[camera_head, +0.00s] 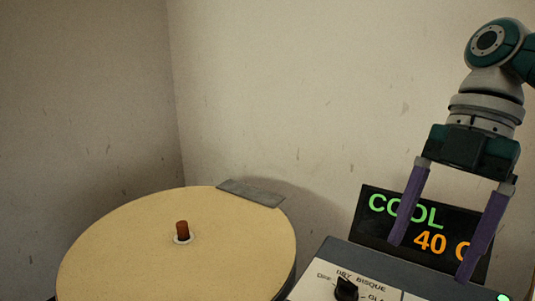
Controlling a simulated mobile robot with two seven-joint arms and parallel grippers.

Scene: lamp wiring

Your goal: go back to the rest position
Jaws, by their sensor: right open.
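My right gripper (431,261) hangs from the upper right with its two purple fingers pointing down and spread apart. It is open and nothing shows between the fingertips. The fingers are in front of a dark display (374,228) that reads "COOL" in green and "40 C" in orange, and they cover part of it. I cannot tell whether the fingertips touch the panel below. My left gripper is not in view.
A control box (340,249) with a black knob (346,288) and kiln labels stands at the lower right. A round pale lid (120,245) with a brown plug (182,230) and a grey plate (250,193) at its rim is left. Bare walls stand behind.

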